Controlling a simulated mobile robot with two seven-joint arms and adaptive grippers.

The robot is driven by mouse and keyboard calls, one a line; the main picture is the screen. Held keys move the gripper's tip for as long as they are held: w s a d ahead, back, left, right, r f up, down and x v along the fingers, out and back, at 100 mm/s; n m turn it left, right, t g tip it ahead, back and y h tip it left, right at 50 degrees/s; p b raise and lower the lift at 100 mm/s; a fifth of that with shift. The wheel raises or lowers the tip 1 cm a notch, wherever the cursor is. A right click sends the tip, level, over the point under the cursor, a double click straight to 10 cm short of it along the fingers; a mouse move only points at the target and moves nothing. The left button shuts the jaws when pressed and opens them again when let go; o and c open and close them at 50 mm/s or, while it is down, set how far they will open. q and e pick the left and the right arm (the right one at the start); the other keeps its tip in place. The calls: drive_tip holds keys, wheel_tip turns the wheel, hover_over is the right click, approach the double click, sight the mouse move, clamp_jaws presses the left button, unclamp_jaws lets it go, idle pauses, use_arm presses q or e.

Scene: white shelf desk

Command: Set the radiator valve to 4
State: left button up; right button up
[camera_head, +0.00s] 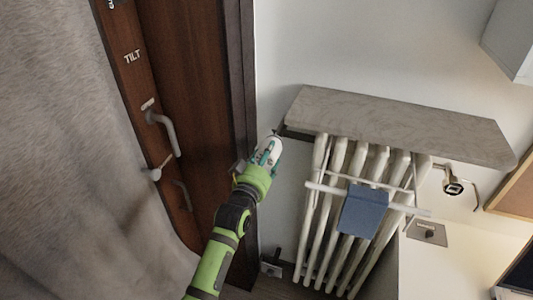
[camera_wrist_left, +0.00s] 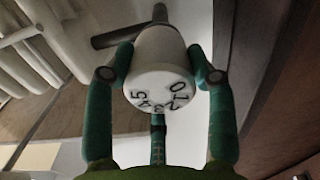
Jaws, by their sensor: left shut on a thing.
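The white radiator valve knob (camera_wrist_left: 158,62) is in the middle of the left wrist view, with dark digits around its near face. I can read 0, 1, 2 and 5; the digits between are harder to make out, and I cannot tell which setting is selected. My left gripper (camera_head: 267,152) is at the left end of the radiator (camera_head: 337,205), between it and the wooden door frame. In the left wrist view its green fingers (camera_wrist_left: 160,72) are closed on the knob's sides, with a third finger below. In the head view the knob is mostly covered by the fingers. My right gripper is not in view.
A grey stone shelf (camera_head: 400,122) overhangs the radiator, close to my left gripper. A rack with a blue cloth (camera_head: 363,210) hangs on the radiator front. The wooden door with a handle (camera_head: 163,132) and a grey curtain (camera_head: 70,170) are at left. A white desk (camera_head: 450,262) is at lower right.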

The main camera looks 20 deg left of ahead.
use_arm(q)
drive_tip(key=n, duration=0.2)
drive_tip(key=n+p, duration=0.1)
drive_tip(key=n, duration=0.1)
drive_tip(key=n+p, duration=0.1)
drive_tip(key=n, duration=0.1)
drive_tip(key=shift+r+n, duration=0.3)
drive_tip(key=n+p, duration=0.1)
drive_tip(key=n, duration=0.5)
drive_tip(key=shift+a+f, duration=0.1)
idle(0.3)
drive_tip(key=o, duration=1)
drive_tip(key=shift+o, duration=0.8)
drive_tip(key=shift+w+f, duration=0.1)
drive_tip(key=shift+f, duration=0.05)
drive_tip(key=shift+s+f, duration=0.1)
drive_tip(key=shift+s, duration=0.45)
drive_tip(key=s, duration=1.1)
drive_tip(key=shift+a, duration=0.2)
